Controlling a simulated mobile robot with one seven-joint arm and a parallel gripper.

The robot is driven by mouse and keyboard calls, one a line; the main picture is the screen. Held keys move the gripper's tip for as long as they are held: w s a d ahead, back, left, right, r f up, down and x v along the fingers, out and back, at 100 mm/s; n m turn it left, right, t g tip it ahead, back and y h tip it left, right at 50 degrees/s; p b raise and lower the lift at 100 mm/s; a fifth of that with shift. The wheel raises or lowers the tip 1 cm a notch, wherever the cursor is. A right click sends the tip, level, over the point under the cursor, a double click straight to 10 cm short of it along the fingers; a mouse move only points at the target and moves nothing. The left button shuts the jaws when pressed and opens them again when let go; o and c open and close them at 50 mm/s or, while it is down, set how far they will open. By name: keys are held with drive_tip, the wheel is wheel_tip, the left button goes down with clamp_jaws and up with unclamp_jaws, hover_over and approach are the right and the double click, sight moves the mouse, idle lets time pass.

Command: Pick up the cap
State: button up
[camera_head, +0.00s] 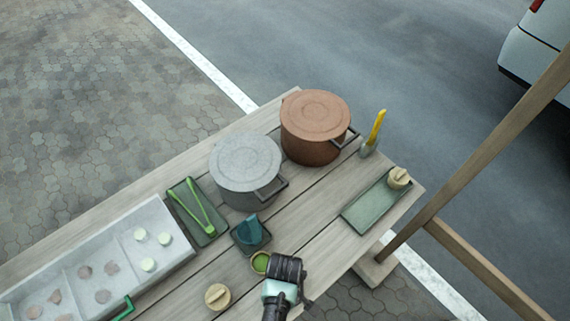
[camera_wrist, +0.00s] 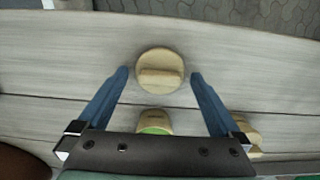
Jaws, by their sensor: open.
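A round pale wooden cap (camera_wrist: 160,62) with a raised bar handle lies on the grey plank table in the wrist view. My gripper (camera_wrist: 160,75) is open above it, with one blue finger on each side of the cap and visible gaps between. In the head view my gripper (camera_head: 284,285) is over the front part of the table and seems to hide this cap. A similar wooden cap (camera_head: 217,296) lies to its left, and another wooden cap (camera_head: 399,178) sits on the long green tray (camera_head: 372,212).
A small wooden bowl with green content (camera_head: 261,262) is close by the gripper, also in the wrist view (camera_wrist: 155,122).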

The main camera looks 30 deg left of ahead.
drive_tip(key=c, duration=1.2)
drive_tip(key=shift+r, duration=0.15)
